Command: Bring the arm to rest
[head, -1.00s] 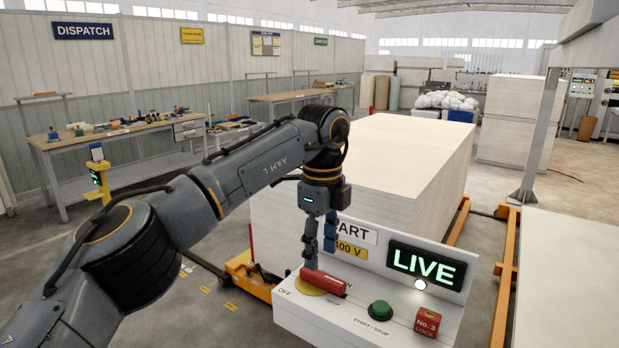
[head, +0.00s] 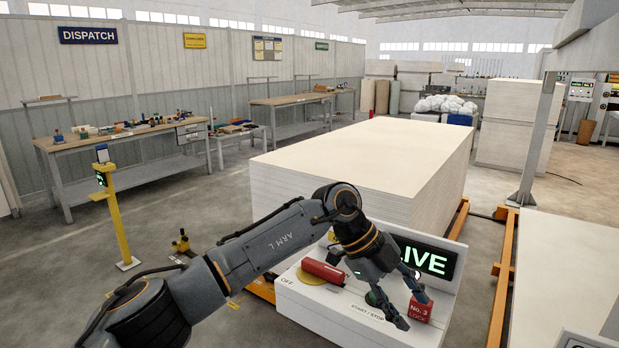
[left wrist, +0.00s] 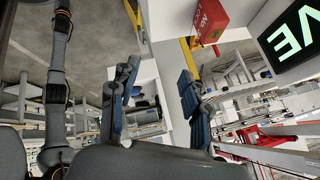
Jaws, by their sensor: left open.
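My left arm (head: 285,240) reaches in from the left over the white control box (head: 340,310). Its gripper (head: 414,312) is open and empty, pointing down to the right in front of the red No. 3 lock block (head: 420,307). Whether it touches the block cannot be told. The red handle (head: 323,272) lies across its yellow disc, clear of the fingers. The green start/stop button (head: 372,298) is partly hidden by the gripper. The lit LIVE display (head: 436,262) is partly covered too. The left wrist view shows both fingers (left wrist: 157,75) apart, with the red block (left wrist: 208,20) beyond. My right gripper is not in view.
A large pale board stack (head: 360,165) stands behind the box. A grey post (head: 537,140) and orange rails (head: 503,280) are at right. A yellow stand (head: 118,220) and workbenches (head: 120,140) are at left. Floor between them is mostly open.

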